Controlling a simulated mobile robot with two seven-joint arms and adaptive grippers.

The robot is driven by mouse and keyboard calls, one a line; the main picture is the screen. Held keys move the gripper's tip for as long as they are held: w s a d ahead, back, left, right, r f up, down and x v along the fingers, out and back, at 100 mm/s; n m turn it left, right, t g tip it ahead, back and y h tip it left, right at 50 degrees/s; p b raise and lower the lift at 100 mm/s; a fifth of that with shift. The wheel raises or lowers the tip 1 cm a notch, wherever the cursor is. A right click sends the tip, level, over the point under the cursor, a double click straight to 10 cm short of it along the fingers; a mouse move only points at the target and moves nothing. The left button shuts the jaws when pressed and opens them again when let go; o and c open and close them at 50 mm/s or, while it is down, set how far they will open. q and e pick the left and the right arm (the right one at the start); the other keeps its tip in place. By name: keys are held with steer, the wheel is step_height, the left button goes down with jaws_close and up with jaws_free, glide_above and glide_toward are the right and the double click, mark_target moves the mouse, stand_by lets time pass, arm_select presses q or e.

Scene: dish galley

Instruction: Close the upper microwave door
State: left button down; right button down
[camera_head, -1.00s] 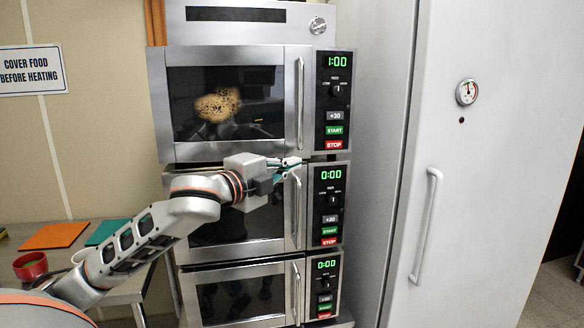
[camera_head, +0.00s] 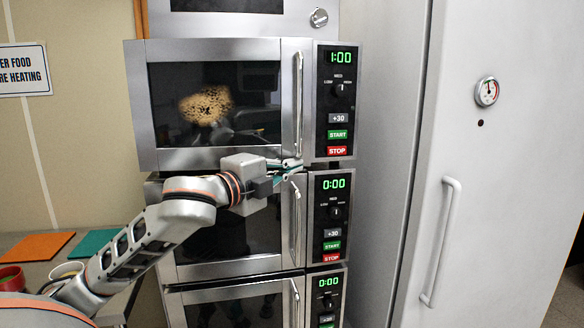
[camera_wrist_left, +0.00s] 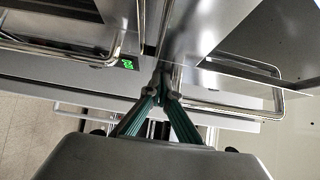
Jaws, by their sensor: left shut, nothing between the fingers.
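The upper microwave (camera_head: 338,100) shows 1:00 on its panel. Its door (camera_head: 215,155) has a dark window and a vertical bar handle (camera_head: 299,105) near the right edge. The door looks close to flush with the front; I cannot tell whether a small gap remains. My left gripper (camera_head: 291,168) is shut and empty, just below the door's lower right corner, in front of the seam with the middle microwave (camera_head: 225,270). In the left wrist view, its green fingertips (camera_wrist_left: 166,92) meet beside metal door edges; contact is unclear. My right gripper is not in view.
The lower microwave (camera_head: 225,290) stands beneath the other two. A tall white cabinet door with a long handle (camera_head: 440,243) is at the right. A counter at the left bears an orange mat (camera_head: 35,246), a green mat (camera_head: 95,243) and a red cup (camera_head: 12,278).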

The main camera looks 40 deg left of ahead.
arm_select(q)
steer(key=w+a+p, duration=0.1)
steer(key=w+a, duration=0.1)
steer(key=w, duration=0.1)
steer(key=shift+a+r, duration=0.1)
steer(key=shift+a, duration=0.2)
steer(key=shift+w+a, duration=0.15)
steer(key=shift+a, duration=0.05)
steer(key=shift+r, duration=0.1)
